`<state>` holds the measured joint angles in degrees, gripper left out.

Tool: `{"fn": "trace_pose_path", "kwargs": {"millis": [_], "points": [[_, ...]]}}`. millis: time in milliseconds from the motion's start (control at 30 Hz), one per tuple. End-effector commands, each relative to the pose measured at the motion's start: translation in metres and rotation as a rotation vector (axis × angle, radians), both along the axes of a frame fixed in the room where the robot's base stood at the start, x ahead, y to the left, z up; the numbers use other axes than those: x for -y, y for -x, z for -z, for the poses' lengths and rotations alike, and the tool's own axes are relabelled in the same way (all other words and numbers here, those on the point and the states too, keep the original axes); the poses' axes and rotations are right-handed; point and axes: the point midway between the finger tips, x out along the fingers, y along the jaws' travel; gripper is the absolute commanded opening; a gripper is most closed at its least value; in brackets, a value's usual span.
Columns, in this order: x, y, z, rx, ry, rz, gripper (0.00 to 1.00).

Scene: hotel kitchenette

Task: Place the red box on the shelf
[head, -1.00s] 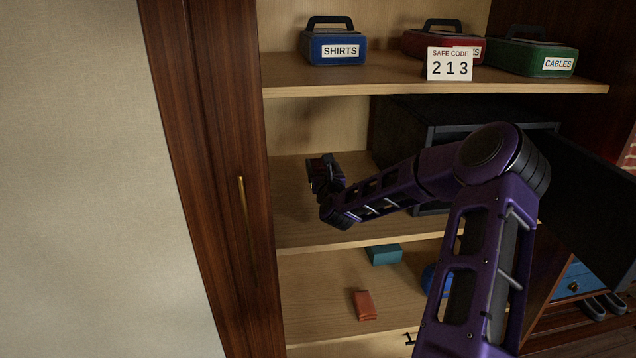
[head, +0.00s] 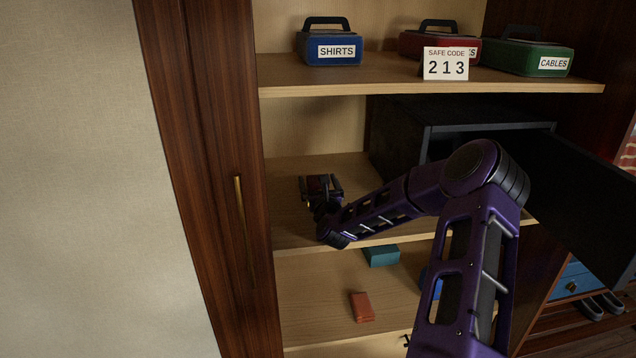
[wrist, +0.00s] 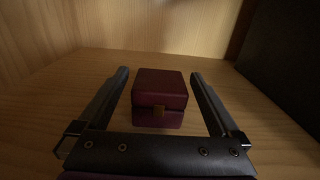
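A small dark red box (wrist: 160,92) with a brass-coloured clasp stands upright on the wooden middle shelf (wrist: 75,75). My gripper (wrist: 160,74) is open around it, with one finger on each side and a visible gap between each finger and the box. In the head view, my gripper (head: 320,184) is over the left part of the middle shelf (head: 290,220), and the red box (head: 318,183) shows partly between its fingers.
An open black safe (head: 480,112) stands right of the box, its door swung out. The shelf above holds blue, red and green labelled cases and a safe code card (head: 445,64). Below lie a teal box (head: 381,256) and an orange-red block (head: 361,307).

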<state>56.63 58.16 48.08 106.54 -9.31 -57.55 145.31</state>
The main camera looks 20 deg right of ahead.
Motion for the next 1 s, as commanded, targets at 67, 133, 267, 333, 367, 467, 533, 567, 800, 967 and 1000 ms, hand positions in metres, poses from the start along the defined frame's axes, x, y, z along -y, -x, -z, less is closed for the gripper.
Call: {"fn": "trace_pose_path", "kwargs": {"millis": [67, 133, 267, 333, 367, 467, 533, 567, 800, 967, 1000], "points": [[0.000, 0.000, 0.000, 0.000, 0.000, 0.000, 1.00], [0.000, 0.000, 0.000, 0.000, 0.000, 0.000, 1.00], [0.000, 0.000, -0.003, 0.000, 0.000, 0.000, 1.00], [0.000, 0.001, -0.005, 0.000, 0.000, 0.000, 1.00], [-0.001, 0.005, -0.003, -0.001, 0.000, 0.000, 1.00], [-0.005, 0.020, -0.002, -0.002, -0.001, 0.001, 1.00], [-0.009, 0.033, -0.002, -0.003, -0.001, 0.000, 1.00], [-0.010, 0.039, -0.002, -0.003, -0.001, 0.001, 1.00], [-0.024, 0.086, -0.002, -0.002, -0.001, 0.000, 1.00], [-0.030, 0.106, -0.003, -0.001, 0.001, 0.000, 1.00], [-0.031, 0.109, -0.003, -0.001, 0.001, 0.000, 1.00]]}}
